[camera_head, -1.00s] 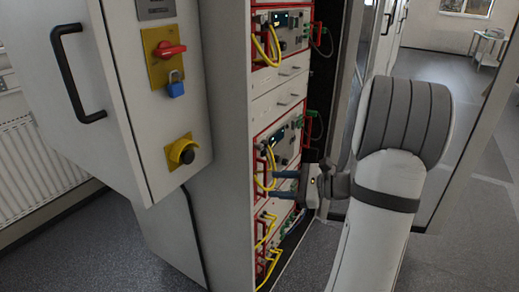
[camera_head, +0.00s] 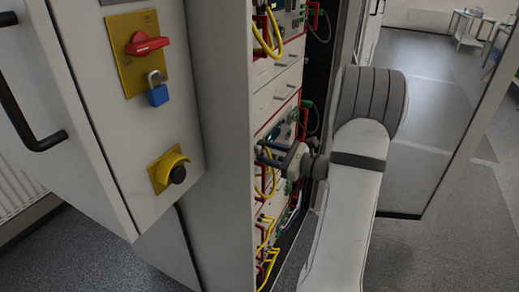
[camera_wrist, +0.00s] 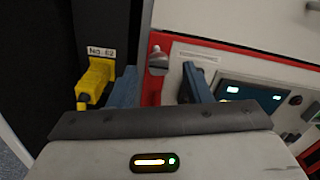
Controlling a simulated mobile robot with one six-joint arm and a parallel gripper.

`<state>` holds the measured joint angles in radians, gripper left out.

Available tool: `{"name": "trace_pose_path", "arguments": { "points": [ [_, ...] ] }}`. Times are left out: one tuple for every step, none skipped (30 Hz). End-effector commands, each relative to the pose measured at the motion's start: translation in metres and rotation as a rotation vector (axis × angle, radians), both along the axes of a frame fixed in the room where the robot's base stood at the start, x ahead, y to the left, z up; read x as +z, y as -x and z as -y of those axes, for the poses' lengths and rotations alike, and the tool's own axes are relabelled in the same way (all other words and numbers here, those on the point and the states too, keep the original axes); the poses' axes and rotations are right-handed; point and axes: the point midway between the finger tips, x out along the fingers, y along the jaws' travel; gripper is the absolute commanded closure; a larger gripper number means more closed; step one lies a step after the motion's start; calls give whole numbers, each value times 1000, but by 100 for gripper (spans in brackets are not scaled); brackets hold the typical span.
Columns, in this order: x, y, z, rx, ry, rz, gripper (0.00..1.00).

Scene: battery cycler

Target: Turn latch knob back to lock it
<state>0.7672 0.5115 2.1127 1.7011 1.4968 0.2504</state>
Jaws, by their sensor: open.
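The latch knob (camera_wrist: 158,60) is a small grey metal knob on the red frame of a white front panel in the wrist view. My gripper (camera_wrist: 160,72) is open, with one blue-grey finger on each side of the knob in the picture. I cannot tell whether either finger touches it. In the head view my gripper (camera_head: 262,153) is at the red-framed modules in the open cabinet, and the knob cannot be made out there.
A lit display (camera_wrist: 250,95) is on the right. Yellow cables (camera_head: 268,35) hang along the modules. The cabinet panel (camera_head: 120,100) at left carries a red switch (camera_head: 146,43) and blue padlock (camera_head: 157,94).

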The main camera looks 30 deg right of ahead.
Motion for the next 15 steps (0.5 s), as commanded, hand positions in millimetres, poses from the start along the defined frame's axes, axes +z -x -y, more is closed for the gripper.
{"name": "trace_pose_path", "arguments": {
  "points": [
    [1, -6, -5, 3, -1, 1, 55],
    [1, -9, -8, 4, -1, 1, 55],
    [1, -12, -11, 4, -1, 1, 55],
    [1, -15, -12, 4, 0, 0, 55],
    [1, -16, -14, 3, 0, 0, 55],
    [0, -18, -15, 3, 0, 0, 55],
    [0, -19, -16, 3, 0, 0, 55],
    [0, -20, -17, 3, 0, 0, 55],
    [0, -21, -17, 3, 0, 0, 55],
    [0, -21, -18, 3, 0, 0, 55],
    [0, -21, -18, 3, 0, 0, 55],
    [0, -21, -18, 3, 0, 0, 55],
    [0, -21, -18, 3, 0, 0, 55],
    [0, -21, -18, 3, 0, 0, 55],
    [0, -21, -18, 4, 0, 0, 55]
  ]
}}
